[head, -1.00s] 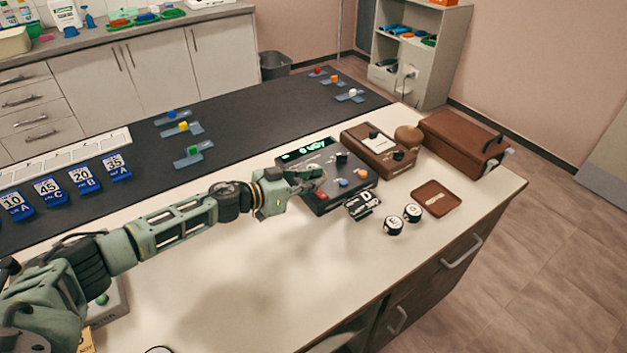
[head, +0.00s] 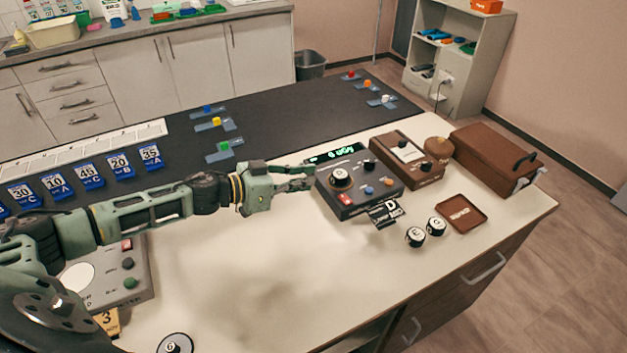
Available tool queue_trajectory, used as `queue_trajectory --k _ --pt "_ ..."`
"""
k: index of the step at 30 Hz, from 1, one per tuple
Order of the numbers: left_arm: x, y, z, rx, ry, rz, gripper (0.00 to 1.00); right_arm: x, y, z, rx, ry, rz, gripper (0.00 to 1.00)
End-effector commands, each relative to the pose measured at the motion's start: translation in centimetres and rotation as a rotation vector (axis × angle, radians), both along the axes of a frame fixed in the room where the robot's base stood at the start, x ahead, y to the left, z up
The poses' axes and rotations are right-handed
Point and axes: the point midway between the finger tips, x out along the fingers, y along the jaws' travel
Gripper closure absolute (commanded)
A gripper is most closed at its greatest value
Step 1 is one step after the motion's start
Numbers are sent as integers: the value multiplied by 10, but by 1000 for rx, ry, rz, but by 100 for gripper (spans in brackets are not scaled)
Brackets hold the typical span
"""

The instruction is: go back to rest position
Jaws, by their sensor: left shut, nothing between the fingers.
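My left gripper (head: 302,178) reaches in from the left over the white tabletop (head: 250,270). Its fingers are closed with nothing between them. The fingertips are just left of the dark control box (head: 390,203), close to its left edge; I cannot tell whether they touch it. The box has a lit green display (head: 335,155), a large knob with a white top (head: 341,177), and red, blue and orange buttons. My right gripper is not in view.
A brown device (head: 425,176), a brown case (head: 495,155), two round black-and-white pieces (head: 436,226) and a small brown tray (head: 461,213) stand to the right. A grey console (head: 140,285) is near the left arm. The middle front tabletop is clear.

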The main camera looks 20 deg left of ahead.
Motion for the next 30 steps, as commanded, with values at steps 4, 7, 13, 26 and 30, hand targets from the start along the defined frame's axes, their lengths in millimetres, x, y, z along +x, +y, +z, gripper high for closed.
queue_trajectory --k 4,7,13,26,30 --pt "-1 1 0 0 0 0 100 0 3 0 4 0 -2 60" --pt "-1 0 0 0 0 0 100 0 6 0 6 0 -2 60" --pt "0 0 0 0 0 0 100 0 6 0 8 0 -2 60" --pt "0 0 58 0 0 0 100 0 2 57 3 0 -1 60" --pt "0 0 74 -1 1 0 100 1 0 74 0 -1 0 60"
